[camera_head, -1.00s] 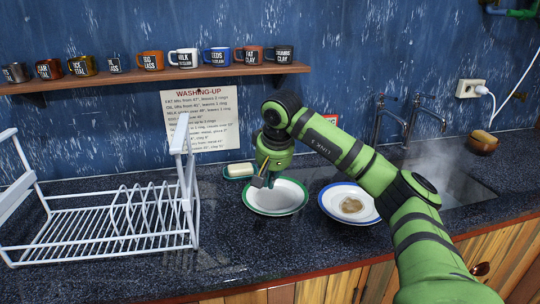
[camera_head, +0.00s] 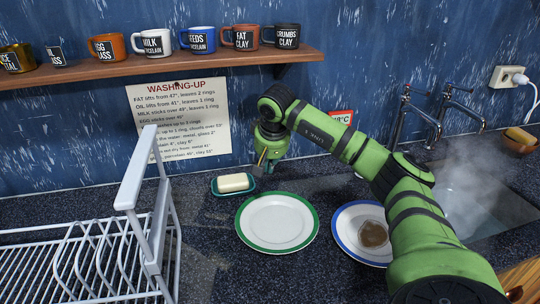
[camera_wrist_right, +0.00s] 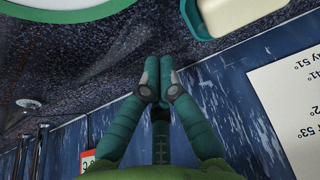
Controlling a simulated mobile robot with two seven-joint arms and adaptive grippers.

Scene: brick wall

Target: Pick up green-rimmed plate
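The green-rimmed plate (camera_head: 277,222) lies on the dark counter in the middle of the head view, white inside and empty. Part of it shows at the top left of the right wrist view (camera_wrist_right: 65,8). My right gripper (camera_head: 263,168) hangs above the counter just behind the plate's far rim, by the soap dish. In the right wrist view the fingertips (camera_wrist_right: 159,78) meet with nothing visible between them, and the plate is apart from them. My left gripper is in neither view.
A blue-rimmed plate (camera_head: 349,247) with a brown stain lies right of the green-rimmed plate, partly behind my right arm. A soap dish (camera_head: 234,184) stands behind left. A white dish rack (camera_head: 152,226) is at left, a steaming sink (camera_head: 482,205) at right. Mugs line the shelf (camera_head: 180,66).

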